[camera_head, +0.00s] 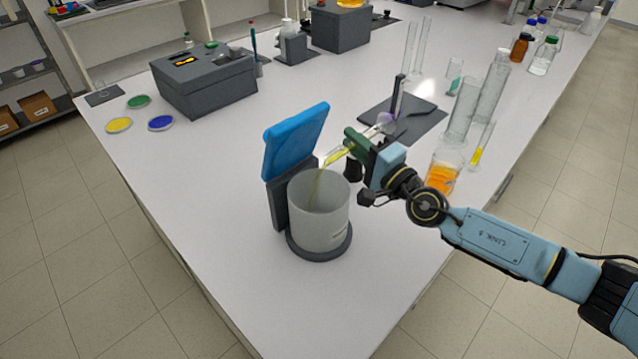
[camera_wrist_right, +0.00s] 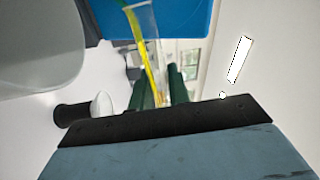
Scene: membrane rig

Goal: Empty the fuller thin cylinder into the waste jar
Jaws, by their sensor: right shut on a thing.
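My right gripper (camera_head: 358,146) is shut on a thin clear cylinder (camera_head: 334,158) and holds it tilted, its mouth low over the waste jar (camera_head: 322,228). A thin yellow stream falls from the mouth into the jar, and yellow liquid shows inside the cylinder. The cylinder's purplish base (camera_head: 386,119) points up and right. In the right wrist view the cylinder (camera_wrist_right: 143,22) with its yellow liquid sits between the green fingers (camera_wrist_right: 155,88). The jar's blue lid (camera_head: 296,140) stands open behind it. Another thin cylinder (camera_head: 481,148) with some yellow liquid stands at right. My left gripper is out of view.
A beaker of orange liquid (camera_head: 443,174) and large clear cylinders (camera_head: 462,112) stand right of my gripper. A dark flat stand (camera_head: 425,122) lies behind it. A grey box device (camera_head: 205,82) and coloured dishes (camera_head: 160,123) are at left. The table left of the jar is clear.

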